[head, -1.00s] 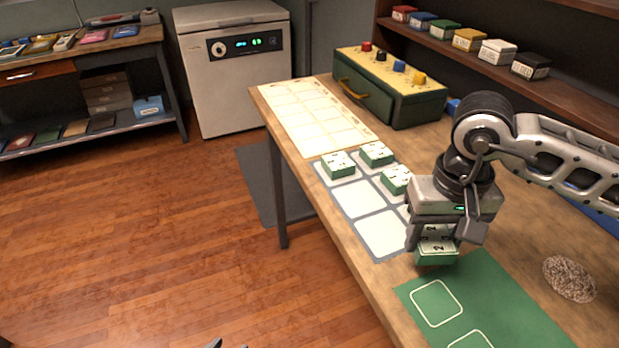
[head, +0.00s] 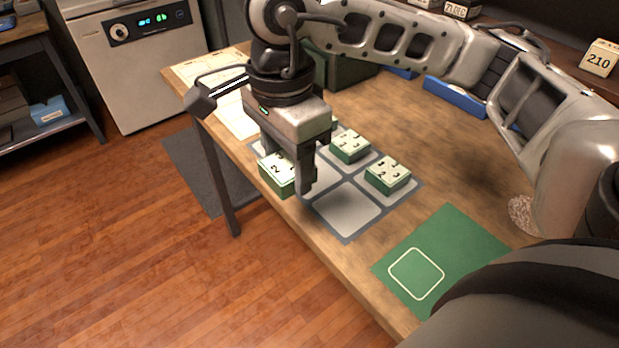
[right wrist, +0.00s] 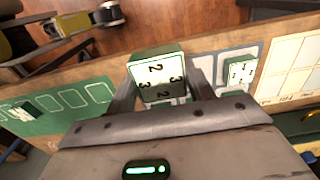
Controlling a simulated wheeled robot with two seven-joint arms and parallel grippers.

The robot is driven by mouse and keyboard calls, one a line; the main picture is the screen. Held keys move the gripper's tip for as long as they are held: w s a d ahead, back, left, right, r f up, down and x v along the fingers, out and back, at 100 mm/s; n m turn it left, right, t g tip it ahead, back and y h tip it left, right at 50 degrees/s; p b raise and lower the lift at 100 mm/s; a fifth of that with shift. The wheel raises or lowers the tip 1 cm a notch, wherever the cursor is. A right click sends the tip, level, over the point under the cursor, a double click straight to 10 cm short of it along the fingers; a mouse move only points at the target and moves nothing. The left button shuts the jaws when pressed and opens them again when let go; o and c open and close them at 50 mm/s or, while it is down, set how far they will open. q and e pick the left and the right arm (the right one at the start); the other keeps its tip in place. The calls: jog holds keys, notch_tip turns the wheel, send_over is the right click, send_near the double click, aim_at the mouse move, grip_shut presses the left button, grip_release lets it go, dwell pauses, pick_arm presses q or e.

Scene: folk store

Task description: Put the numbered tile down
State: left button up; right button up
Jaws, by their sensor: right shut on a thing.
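My right gripper (head: 288,178) is shut on a green numbered tile (head: 275,174) with a pale top. In the right wrist view the tile (right wrist: 157,70) shows a 2 and a 3 twice each, between my two fingers. It is held over the near left edge of the grey grid mat (head: 347,238); any gap below it is hard to judge. Two other tiles, one in the middle (head: 350,146) and one at the right (head: 388,174), rest on grid cells. More of the mat is hidden behind my gripper. My left gripper is not seen.
A green mat (head: 450,240) with white outlines lies to the right, and in the right wrist view a tile (right wrist: 22,112) lies on it. A cream sheet (head: 190,72) lies at the far left. A brown pebbly disc (head: 521,213) lies near my arm. The table edge is close.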

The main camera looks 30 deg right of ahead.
jog(key=s+r+m+b, duration=0.3)
jog(key=s+m, duration=0.2)
jog(key=m, duration=1.3)
jog(key=w+d+f, duration=0.2)
jog(key=w+f, duration=0.1)
jog(key=w+d+f, duration=0.2)
jog(key=w+d, duration=0.1)
jog(key=w, duration=0.1)
jog(key=w+d+f, duration=0.2)
jog(key=w+f, duration=0.1)
jog(key=w, duration=0.1)
jog(key=shift+d+f, duration=0.3)
jog(key=shift+d, duration=0.05)
jog(key=f, duration=0.3)
jog(key=shift+w+d+f, duration=0.25)
jog(key=shift+w+d, duration=0.05)
jog(key=shift+w, duration=0.1)
jog(key=shift+f, duration=0.35)
